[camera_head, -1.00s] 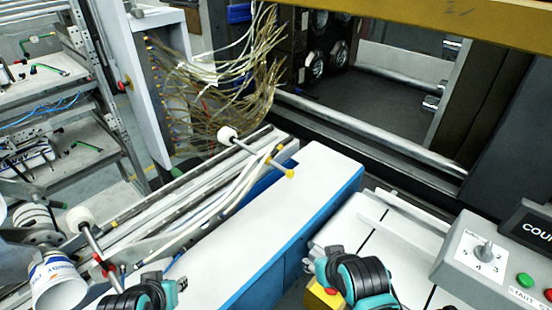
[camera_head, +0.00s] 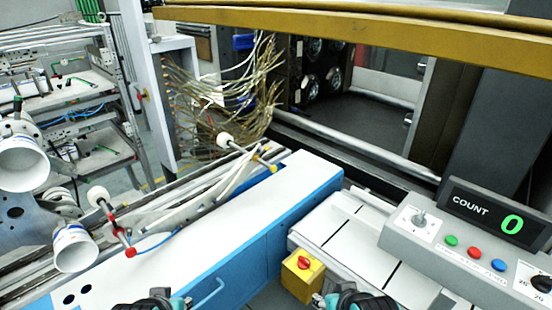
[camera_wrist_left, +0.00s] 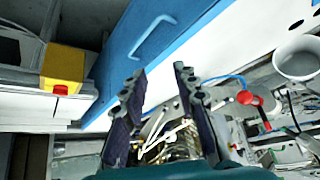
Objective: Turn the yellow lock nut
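A small yellow nut (camera_head: 266,163) shows on the rod with the white roller (camera_head: 225,140), at the far end of the rail assembly in the head view. It is small, and I cannot make out its exact seating. My left gripper (camera_head: 176,302) is at the bottom edge of the head view, well short of the nut. In the left wrist view its two dark fingers (camera_wrist_left: 160,72) are apart with nothing between them. My right gripper (camera_head: 328,299) is at the bottom, right of centre, and mostly cut off. Its finger state is unclear. I cannot pick out the nut in the left wrist view.
A white-topped blue cabinet (camera_head: 228,221) lies between my grippers and the rail. A second rod with a red knob (camera_head: 131,253) stands at left near white label rolls (camera_head: 75,249). A yellow box with a red switch (camera_head: 302,276) and a count panel (camera_head: 480,265) are at right.

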